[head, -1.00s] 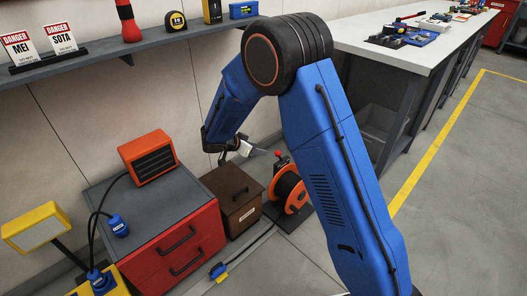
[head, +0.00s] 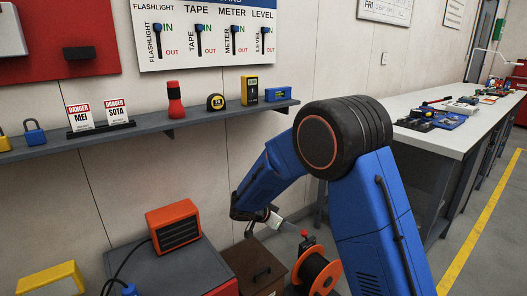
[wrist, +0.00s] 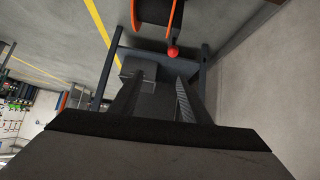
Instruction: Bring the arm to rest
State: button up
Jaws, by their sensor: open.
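My gripper (head: 272,219) is at the end of my blue arm, low beside the wall and above the brown wooden box (head: 252,266). In the wrist view its two fingers (wrist: 158,98) stand apart with nothing between them. In the head view the fingers are small and partly hidden by the wrist. The arm is folded, with its elbow high at the right of the picture and the forearm reaching down to the left. An orange cable reel (head: 316,272) stands just right of the gripper, apart from it.
A grey shelf (head: 150,127) on the wall holds a red flashlight (head: 175,100), tape measure (head: 216,102), yellow meter (head: 249,91) and blue level (head: 278,94). An orange heater (head: 174,227) sits on the cabinet (head: 150,265). A long workbench (head: 450,135) is at right. The floor beside the yellow line is clear.

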jog(key=s+d+r+n+g+y, duration=0.3)
jog(key=s+d+r+n, duration=0.1)
jog(key=s+d+r, duration=1.45)
jog(key=s+n+t+y, duration=0.2)
jog(key=s+n+y, duration=0.3)
jog(key=s, duration=1.9)
jog(key=shift+s+d+r+n, duration=0.15)
jog(key=shift+s+n, duration=0.2)
jog(key=shift+n, duration=0.35)
